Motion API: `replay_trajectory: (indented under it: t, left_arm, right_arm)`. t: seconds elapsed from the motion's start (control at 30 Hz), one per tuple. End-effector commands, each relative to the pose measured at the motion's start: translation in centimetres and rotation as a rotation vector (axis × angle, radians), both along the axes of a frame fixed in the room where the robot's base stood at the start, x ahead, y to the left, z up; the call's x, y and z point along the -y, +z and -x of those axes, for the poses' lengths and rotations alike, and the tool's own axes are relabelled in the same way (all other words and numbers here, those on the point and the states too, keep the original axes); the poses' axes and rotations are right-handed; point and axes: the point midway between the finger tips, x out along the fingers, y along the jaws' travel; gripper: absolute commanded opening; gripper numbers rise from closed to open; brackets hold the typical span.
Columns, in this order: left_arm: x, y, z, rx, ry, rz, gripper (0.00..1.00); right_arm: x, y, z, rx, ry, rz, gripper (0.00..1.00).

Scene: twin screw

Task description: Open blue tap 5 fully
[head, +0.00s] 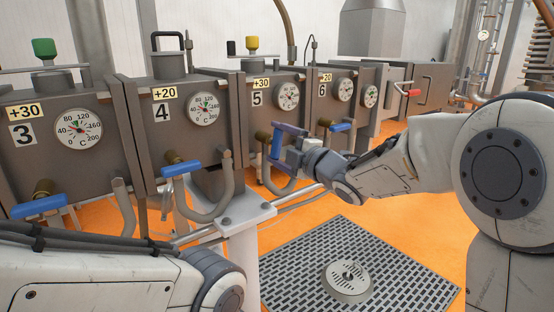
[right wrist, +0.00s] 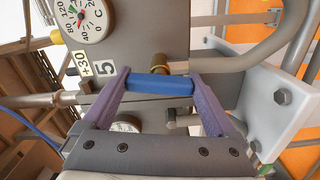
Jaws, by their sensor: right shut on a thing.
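Blue tap 5 is on the grey box marked 5 (head: 258,99), on a brass valve body (head: 262,136). Its blue handle (head: 276,144) stands about upright in the head view. My right gripper (head: 277,146) is shut on this handle, one finger above and one below. In the right wrist view the blue handle (right wrist: 158,84) spans the gap between the two purple fingertips of my right gripper (right wrist: 158,82), with the brass valve just behind it. My left gripper is out of view; only part of my left arm shows at the lower left.
Blue taps 3 (head: 38,206), 4 (head: 181,168) and 6 (head: 342,127) have their handles lying roughly level. Bent grey pipes (head: 222,190) and a pale bracket (head: 240,216) stand below the boxes. A floor grate (head: 300,262) lies on the open orange floor.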

Motion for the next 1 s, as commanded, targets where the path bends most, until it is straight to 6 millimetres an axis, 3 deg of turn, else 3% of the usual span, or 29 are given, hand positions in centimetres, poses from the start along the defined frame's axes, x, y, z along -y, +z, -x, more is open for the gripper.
replay_trajectory:
  t: [0.03, 0.3, 0.93, 0.97, 1.0]
  left_arm:
    - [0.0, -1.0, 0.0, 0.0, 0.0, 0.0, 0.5]
    - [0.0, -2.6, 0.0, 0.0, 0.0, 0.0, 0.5]
    - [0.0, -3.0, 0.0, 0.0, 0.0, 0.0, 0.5]
    - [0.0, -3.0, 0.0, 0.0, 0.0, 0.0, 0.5]
    - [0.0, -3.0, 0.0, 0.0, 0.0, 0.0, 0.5]
  right_arm:
    - [-0.2, -0.6, 0.1, 0.019, 0.004, 0.027, 0.37]
    - [-0.2, -0.4, 0.1, 0.09, 0.006, 0.13, 0.37]
    - [-0.2, -0.2, 0.1, 0.117, 0.008, 0.17, 0.37]
    - [-0.2, -0.2, 0.1, 0.117, 0.008, 0.17, 0.96]
    - [-0.3, -0.2, 0.1, 0.117, 0.008, 0.17, 1.0]
